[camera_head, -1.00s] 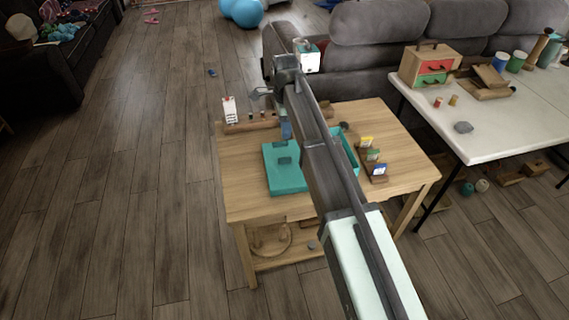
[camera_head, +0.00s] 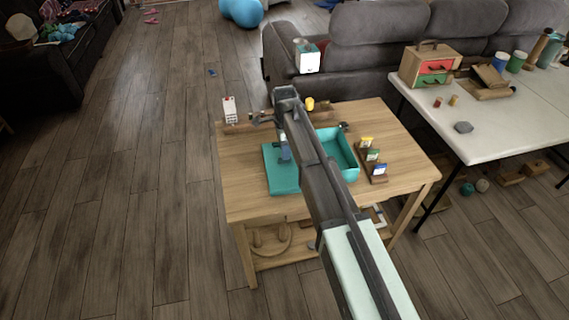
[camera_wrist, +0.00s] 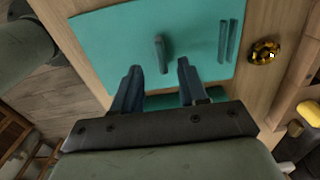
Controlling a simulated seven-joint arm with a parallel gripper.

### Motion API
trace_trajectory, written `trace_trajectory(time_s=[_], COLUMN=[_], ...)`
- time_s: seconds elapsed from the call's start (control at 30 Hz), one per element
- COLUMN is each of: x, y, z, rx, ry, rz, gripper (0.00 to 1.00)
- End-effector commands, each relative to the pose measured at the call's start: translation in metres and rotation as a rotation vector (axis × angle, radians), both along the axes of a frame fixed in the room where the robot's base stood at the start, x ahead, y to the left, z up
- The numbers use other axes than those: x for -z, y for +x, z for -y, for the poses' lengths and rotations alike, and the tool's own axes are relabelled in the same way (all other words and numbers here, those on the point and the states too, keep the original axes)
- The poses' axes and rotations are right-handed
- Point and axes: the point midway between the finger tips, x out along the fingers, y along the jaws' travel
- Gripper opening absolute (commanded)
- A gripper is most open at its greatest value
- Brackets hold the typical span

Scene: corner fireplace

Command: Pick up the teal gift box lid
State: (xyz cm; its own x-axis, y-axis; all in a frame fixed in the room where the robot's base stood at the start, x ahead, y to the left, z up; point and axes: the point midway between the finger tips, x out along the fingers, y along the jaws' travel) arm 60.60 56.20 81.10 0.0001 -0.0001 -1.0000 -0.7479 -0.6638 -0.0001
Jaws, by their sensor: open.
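The teal gift box lid (camera_head: 277,184) lies flat on the wooden table, left of the open teal box (camera_head: 350,172). In the wrist view the lid (camera_wrist: 95,40) fills the upper middle, with a raised dark teal handle (camera_wrist: 161,52) near its centre and two dark strips (camera_wrist: 228,40) to the right. My gripper (camera_wrist: 159,67) is open, its two blue fingers apart on either side of the line to the handle, with nothing between them. In the head view my gripper (camera_head: 285,156) is over the lid and hides part of it. Contact with the lid cannot be told.
The wooden table (camera_head: 240,190) also bears a wooden rack with cards (camera_head: 373,156) at right and a white card-like item (camera_head: 229,108) at back left. My arm hides part of the teal box. A white table (camera_head: 480,125) stands to the right, a grey sofa (camera_head: 375,60) behind.

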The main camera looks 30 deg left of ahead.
Motion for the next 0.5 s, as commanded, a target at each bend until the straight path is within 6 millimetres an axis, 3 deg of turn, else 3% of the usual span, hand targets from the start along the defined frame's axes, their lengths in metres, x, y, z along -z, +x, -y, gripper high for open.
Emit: trace_trajectory(time_s=[0.23, 0.5], x=[0.032, 0.038], y=[0.002, 0.002], z=[0.000, -0.001], rx=[0.000, 0.000], ry=[-0.001, 0.001], rz=[-0.001, 0.001], gripper=[0.43, 0.43])
